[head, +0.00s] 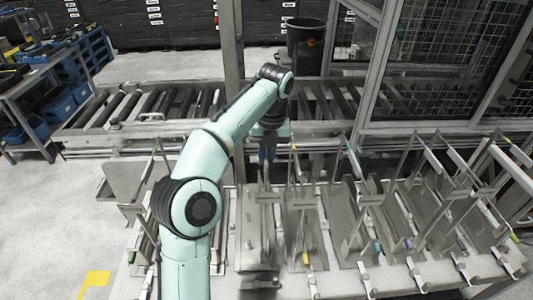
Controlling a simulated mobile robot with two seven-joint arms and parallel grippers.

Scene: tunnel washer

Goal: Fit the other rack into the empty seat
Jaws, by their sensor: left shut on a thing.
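My left gripper (268,157) points down above the row of metal racks and is shut on the upper part of a grey rack (258,240). The gripper's own fingers partly hide the hold. More grey metal racks with upright frames, such as one rack (305,225) just right of it and another rack (375,225) further right, stand side by side along the pale bench (335,283). Some carry small coloured tabs. My arm covers part of the bench's left side, and I cannot tell which seat is empty. My right gripper is not in view.
A roller conveyor (170,103) runs behind the racks. A black bin (305,45) stands beyond it. A mesh cage on metal posts (440,50) rises at the back right. A workbench with blue crates (60,105) stands far left. The floor at left is clear.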

